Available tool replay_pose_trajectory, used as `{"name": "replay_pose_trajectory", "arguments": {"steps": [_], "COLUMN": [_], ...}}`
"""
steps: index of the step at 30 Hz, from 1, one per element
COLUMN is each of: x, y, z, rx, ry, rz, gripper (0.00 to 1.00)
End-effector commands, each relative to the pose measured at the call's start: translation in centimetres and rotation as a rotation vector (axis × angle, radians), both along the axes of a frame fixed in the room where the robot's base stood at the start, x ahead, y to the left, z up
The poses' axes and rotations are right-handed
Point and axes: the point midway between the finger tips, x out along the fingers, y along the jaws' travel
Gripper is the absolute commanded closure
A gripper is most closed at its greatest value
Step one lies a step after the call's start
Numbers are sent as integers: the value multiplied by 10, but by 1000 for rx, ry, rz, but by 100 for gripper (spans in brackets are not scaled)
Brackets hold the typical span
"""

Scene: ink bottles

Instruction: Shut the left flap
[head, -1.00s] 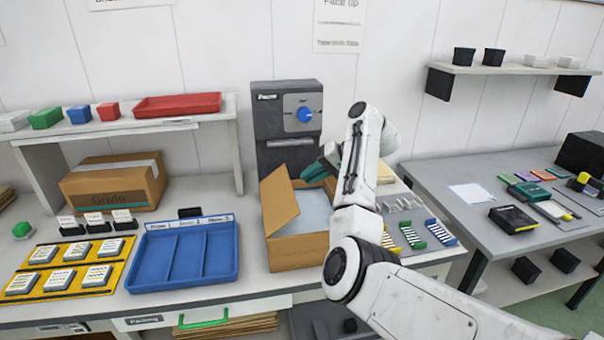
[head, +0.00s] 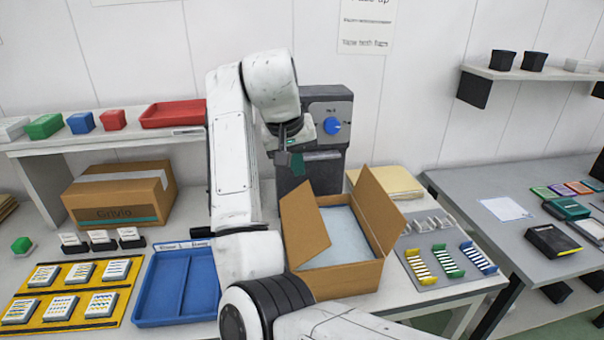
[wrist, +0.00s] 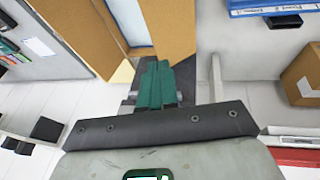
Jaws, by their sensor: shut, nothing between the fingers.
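An open cardboard box (head: 340,280) stands on the bench with pale blue-white contents (head: 345,238) inside. Its left flap (head: 305,228) stands up, and it also shows in the wrist view (wrist: 170,25). Its right flap (head: 372,208) stands up too, leaning outward, and shows in the wrist view (wrist: 80,35). My gripper (head: 298,168) has green fingers, shut and empty. It hangs above and behind the left flap in the head view. In the wrist view the fingers (wrist: 155,75) point toward the left flap's edge; I cannot tell whether they touch it.
A dark machine with a blue knob (head: 332,126) stands behind the box. A blue tray (head: 152,322) lies to the left, partly hidden by my arm. A closed carton (head: 118,195) stands farther left. Coloured strips (head: 447,260) lie to the right.

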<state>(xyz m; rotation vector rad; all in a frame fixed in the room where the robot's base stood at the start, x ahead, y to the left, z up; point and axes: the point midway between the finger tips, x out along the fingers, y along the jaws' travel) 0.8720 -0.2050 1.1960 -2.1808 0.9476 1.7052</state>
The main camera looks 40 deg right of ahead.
Motion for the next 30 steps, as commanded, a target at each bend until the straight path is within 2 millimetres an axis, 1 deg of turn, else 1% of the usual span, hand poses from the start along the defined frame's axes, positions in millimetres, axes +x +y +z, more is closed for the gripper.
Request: {"name": "replay_pose_trajectory", "arguments": {"steps": [1,6,13,15,21,25,30], "x": [0,3,10,6,-1,-3,-3], "y": [-4,-16,-30,-36,-47,-50,-50], "z": [-10,-41,-79,-88,-106,-111,-112], "rx": [-2,-1,2,1,2,1,2], "ry": [5,5,3,2,1,0,0], "rz": [-2,-2,-1,-2,0,0,0], "gripper": [100,100,100,100,100,100,100]}}
